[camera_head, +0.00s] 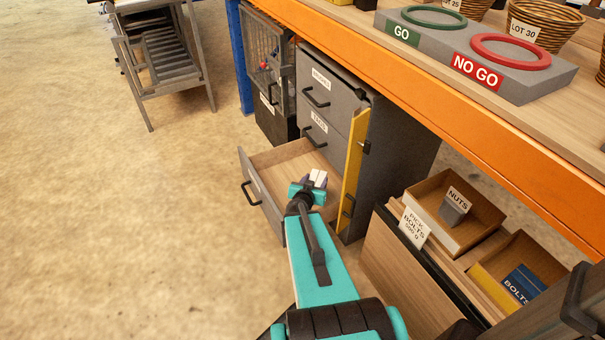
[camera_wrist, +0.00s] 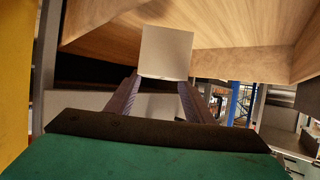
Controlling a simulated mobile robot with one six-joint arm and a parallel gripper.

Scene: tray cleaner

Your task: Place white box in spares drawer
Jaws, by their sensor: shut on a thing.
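The white box (camera_wrist: 166,52) is between the fingertips of my gripper (camera_wrist: 160,85) in the wrist view, and the gripper is shut on it. In the head view the white box (camera_head: 318,178) shows small at the tip of my gripper (camera_head: 311,187), above the open bottom drawer. This open drawer (camera_head: 262,187) has a bare wooden inside and a dark handle on its grey front. Its label is not readable from here. The two drawers above it, the top drawer (camera_head: 318,85) and the middle drawer (camera_head: 318,130), are closed; their labels are small.
An orange-edged workbench (camera_head: 470,95) overhangs the drawer cabinet (camera_head: 395,140) on the right. A yellow upright bar (camera_head: 354,160) stands at the cabinet's front edge. Open bins of nuts (camera_head: 455,205) and bolts (camera_head: 522,285) lie lower right.

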